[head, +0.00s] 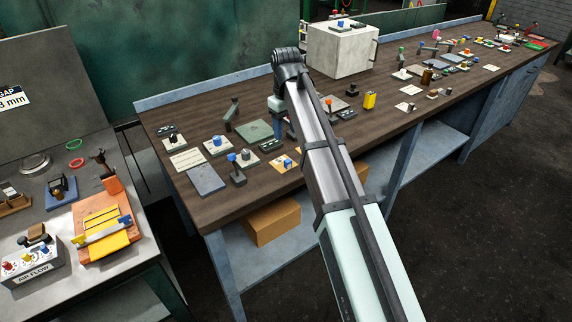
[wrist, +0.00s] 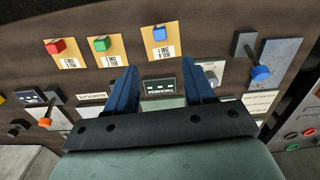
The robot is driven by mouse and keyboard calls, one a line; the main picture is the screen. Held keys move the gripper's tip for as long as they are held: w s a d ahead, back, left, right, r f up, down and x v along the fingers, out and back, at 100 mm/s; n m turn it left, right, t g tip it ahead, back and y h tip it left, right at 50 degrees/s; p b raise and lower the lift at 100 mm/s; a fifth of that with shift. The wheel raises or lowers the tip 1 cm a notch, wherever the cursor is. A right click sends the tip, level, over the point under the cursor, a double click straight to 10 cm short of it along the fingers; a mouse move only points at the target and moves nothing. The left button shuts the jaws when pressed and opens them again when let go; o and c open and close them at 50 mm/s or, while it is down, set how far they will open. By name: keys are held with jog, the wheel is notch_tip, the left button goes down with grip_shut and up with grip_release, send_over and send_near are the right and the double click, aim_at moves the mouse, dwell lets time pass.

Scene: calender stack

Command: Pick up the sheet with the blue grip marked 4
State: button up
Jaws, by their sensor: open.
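In the wrist view a tan sheet (wrist: 160,53) with a blue block grip (wrist: 159,34) lies flat on the bench, beyond my fingertips. Its printed label is upside down and I cannot make out its number with certainty. Two similar tan sheets lie to its left, one with a green grip (wrist: 101,44) and one with a red grip (wrist: 54,46). My gripper (wrist: 162,70) is open and empty, its blue fingers apart. In the head view a tan sheet (head: 279,158) with a blue grip (head: 287,163) shows near the bench front, partly hidden by my arm.
A dark labelled plate (wrist: 160,88) shows between the fingers. In the head view a white box (head: 340,50) stands at the bench back. Several small fixtures crowd the bench.

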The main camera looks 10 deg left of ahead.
aim_at(286, 157)
notch_tip(286, 157, down, 6)
jog(key=shift+s+f, duration=0.15)
jog(key=shift+f, duration=2.45)
jog(key=shift+c, duration=0.2)
grip_shut()
